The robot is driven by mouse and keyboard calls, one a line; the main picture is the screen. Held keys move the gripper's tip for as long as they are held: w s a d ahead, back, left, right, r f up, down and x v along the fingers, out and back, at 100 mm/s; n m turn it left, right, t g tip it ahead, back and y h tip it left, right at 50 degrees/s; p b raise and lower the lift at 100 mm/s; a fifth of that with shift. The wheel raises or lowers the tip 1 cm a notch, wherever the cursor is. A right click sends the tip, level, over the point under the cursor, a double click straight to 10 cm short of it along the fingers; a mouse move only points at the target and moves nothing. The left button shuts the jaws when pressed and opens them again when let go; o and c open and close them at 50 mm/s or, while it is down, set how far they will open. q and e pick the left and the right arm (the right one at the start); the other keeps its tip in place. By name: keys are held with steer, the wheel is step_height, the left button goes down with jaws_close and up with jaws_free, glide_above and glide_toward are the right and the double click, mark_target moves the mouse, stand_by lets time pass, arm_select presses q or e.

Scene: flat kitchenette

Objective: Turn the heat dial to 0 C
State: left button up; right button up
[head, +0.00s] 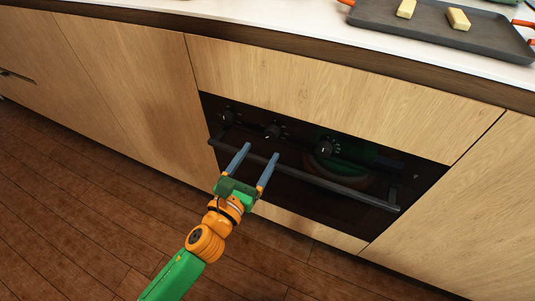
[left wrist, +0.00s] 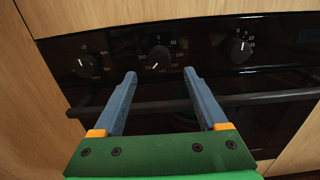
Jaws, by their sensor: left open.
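The black oven has three round black dials with small white marks: a left dial (head: 227,117), a middle dial (head: 272,132) and a right dial (head: 326,148). In the left wrist view the left dial (left wrist: 83,66), middle dial (left wrist: 158,58) and right dial (left wrist: 240,48) show with white pointer lines. My left gripper (head: 260,151) is open and empty in front of the oven. In the left wrist view its fingertips (left wrist: 160,73) lie either side of the middle dial, seemingly short of it.
A dark oven handle bar (head: 330,184) runs across below the dials, close to my fingers. Wooden cabinet fronts (head: 120,80) surround the oven. A dark tray (head: 400,25) with yellow blocks sits on the white counter above. The wooden floor (head: 70,220) at left is clear.

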mark_target(270, 136)
arm_select(q)
steer(key=x, duration=0.5)
steer(key=shift+w+d, duration=0.15)
steer(key=shift+w, duration=0.2)
jaws_close()
steer(key=shift+n, duration=0.3)
